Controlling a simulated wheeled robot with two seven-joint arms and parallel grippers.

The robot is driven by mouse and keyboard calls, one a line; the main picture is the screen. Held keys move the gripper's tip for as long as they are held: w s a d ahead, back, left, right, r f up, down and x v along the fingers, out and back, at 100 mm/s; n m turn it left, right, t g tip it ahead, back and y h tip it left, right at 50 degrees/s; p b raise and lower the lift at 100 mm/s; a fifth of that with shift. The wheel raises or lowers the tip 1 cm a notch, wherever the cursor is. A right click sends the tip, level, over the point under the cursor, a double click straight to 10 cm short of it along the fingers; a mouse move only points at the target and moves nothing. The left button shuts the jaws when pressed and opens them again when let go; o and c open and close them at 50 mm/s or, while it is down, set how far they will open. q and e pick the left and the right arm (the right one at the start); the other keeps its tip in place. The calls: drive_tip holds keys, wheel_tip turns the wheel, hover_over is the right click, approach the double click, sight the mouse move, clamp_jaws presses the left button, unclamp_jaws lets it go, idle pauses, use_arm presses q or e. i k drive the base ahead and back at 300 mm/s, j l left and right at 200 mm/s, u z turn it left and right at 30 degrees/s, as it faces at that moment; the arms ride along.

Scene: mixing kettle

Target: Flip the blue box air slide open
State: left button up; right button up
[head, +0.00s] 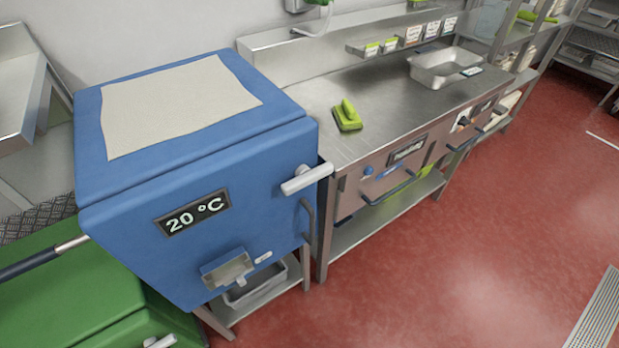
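The blue box (150,236) stands at the left with a cloth-like beige sheet (175,103) on its top. Its front has a display (193,212) reading 20 °C. Low on the front is a small metal slide or flap (228,271) in a blue frame, with a small tab at its lower edge. I cannot tell whether this part is the air slide, or whether it is open. A small pale piece (263,257) sits to its right. A white lever handle (307,180) sticks out at the upper right front. Neither of my grippers is in view.
A metal pan (262,285) sits under the blue box. A steel counter (390,100) with a green brush (347,117) extends right. Red floor (480,240) is clear in front.

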sight(241, 280)
drive_tip(key=u, duration=0.9)
